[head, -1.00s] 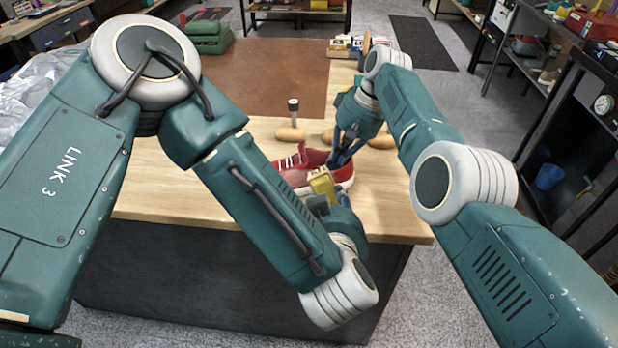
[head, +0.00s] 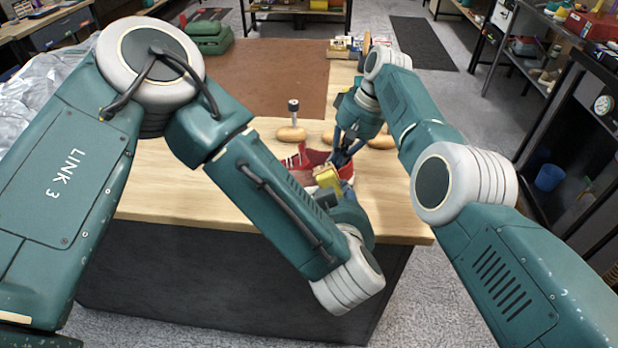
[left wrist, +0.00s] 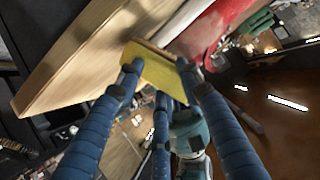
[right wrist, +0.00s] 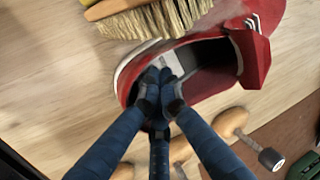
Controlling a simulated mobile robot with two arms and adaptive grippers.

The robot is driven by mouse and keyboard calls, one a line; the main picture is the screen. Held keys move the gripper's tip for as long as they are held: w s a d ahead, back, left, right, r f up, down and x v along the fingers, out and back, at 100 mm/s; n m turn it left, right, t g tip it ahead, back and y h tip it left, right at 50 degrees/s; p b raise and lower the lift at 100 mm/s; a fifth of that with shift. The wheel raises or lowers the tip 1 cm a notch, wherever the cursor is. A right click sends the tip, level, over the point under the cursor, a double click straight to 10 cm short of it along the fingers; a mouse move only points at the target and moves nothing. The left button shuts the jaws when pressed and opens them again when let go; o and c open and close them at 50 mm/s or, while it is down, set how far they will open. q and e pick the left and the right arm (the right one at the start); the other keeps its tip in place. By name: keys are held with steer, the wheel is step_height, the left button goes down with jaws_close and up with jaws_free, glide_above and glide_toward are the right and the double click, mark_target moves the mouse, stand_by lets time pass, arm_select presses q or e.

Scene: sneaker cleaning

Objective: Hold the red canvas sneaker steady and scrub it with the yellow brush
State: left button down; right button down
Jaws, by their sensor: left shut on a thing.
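The red canvas sneaker (head: 303,160) lies on the wooden bench, partly hidden by my arms. Its open collar shows in the right wrist view (right wrist: 250,52). My left gripper (left wrist: 160,72) is shut on the yellow brush (head: 327,177). The brush's bristles (right wrist: 165,17) are close beside the sneaker's side; contact is unclear. My right gripper (right wrist: 160,85) has two fingertips close together inside the sneaker's opening at the heel, with a third finger lower down. I cannot tell whether it clamps the heel wall.
A brown mat (head: 270,75) covers the back of the bench (head: 170,180). The bench's front edge is close to my left arm.

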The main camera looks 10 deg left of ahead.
arm_select(q)
steer(key=shift+w+a+f, duration=0.1)
steer(key=shift+w+f, duration=0.05)
steer(key=shift+w, duration=0.35)
steer(key=shift+w+a+f, duration=0.1)
steer(key=shift+w, duration=0.35)
steer(key=shift+a, duration=0.15)
steer(key=shift+s+a, duration=0.2)
steer(key=shift+a, duration=0.5)
steer(key=shift+s+a, duration=0.2)
steer(key=shift+a, duration=0.5)
steer(key=shift+s+a, duration=0.2)
steer(key=shift+a, duration=0.55)
steer(key=shift+s+a, duration=0.15)
steer(key=shift+a, duration=0.6)
steer(key=shift+a, duration=0.15)
steer(key=shift+s+a, duration=0.15)
steer(key=shift+a, duration=0.55)
steer(key=shift+s+a, duration=0.15)
steer(key=shift+a, duration=0.55)
steer(key=shift+d, duration=0.15)
